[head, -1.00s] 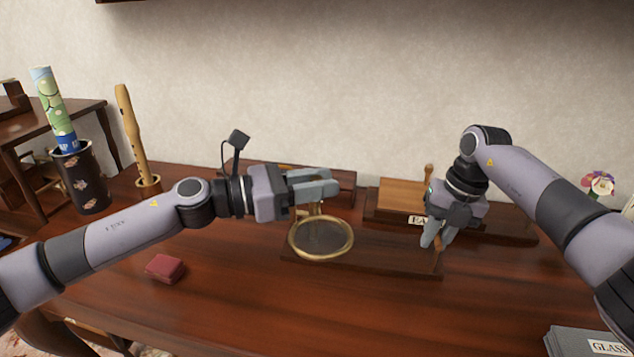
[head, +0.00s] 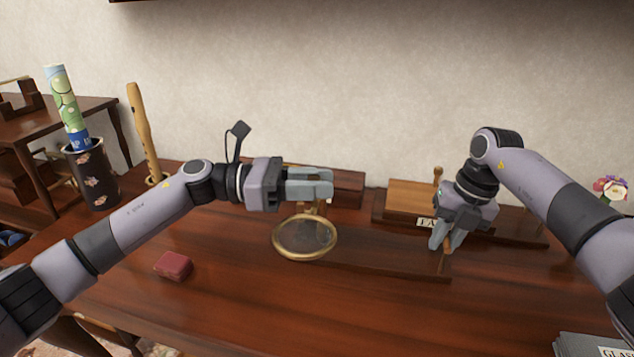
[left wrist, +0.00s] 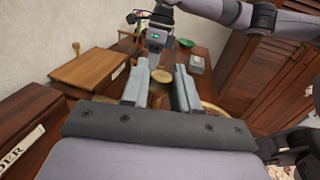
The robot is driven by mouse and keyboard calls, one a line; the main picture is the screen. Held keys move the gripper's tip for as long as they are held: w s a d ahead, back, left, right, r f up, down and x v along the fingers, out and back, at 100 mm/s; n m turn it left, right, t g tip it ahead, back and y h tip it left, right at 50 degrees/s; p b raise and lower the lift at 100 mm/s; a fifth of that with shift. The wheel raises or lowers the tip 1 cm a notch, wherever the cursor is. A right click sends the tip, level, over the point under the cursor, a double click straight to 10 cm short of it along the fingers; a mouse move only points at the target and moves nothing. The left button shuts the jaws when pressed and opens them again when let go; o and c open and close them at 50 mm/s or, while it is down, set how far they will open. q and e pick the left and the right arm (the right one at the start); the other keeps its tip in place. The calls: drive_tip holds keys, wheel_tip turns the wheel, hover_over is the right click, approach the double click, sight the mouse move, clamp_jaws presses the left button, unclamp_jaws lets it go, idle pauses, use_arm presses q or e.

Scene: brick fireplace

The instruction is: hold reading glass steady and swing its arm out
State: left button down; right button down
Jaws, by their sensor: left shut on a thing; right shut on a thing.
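The reading glass (head: 304,259) is a brass-rimmed round lens on a brass arm above a long dark wooden base (head: 390,262). In the head view the lens overhangs the left front of the base. My left gripper (head: 330,184) is shut on the brass arm just behind the lens; its fingers hide most of the arm. In the left wrist view a brass piece lies between the fingers, and part of the rim shows at right (left wrist: 213,107). My right gripper (head: 441,242) points down, shut on the right end of the base, where a small brown piece shows at its fingertips.
A small red box (head: 173,266) lies front left. A recorder (head: 143,130) and a dark pot (head: 92,175) with a rolled map stand at the left. Labelled wooden boxes (head: 410,196) line the back. Grey books (head: 590,346) lie front right. The front middle is clear.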

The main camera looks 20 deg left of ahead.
use_arm(q)
drive_tip(key=c, duration=1)
unclamp_jaws()
drive_tip(key=v, duration=1.2)
drive_tip(key=shift+a, duration=0.1)
use_arm(e)
drive_tip(key=c, duration=0.9)
unclamp_jaws()
drive_tip(key=shift+c, duration=0.2)
drive_tip(key=shift+r, duration=0.15)
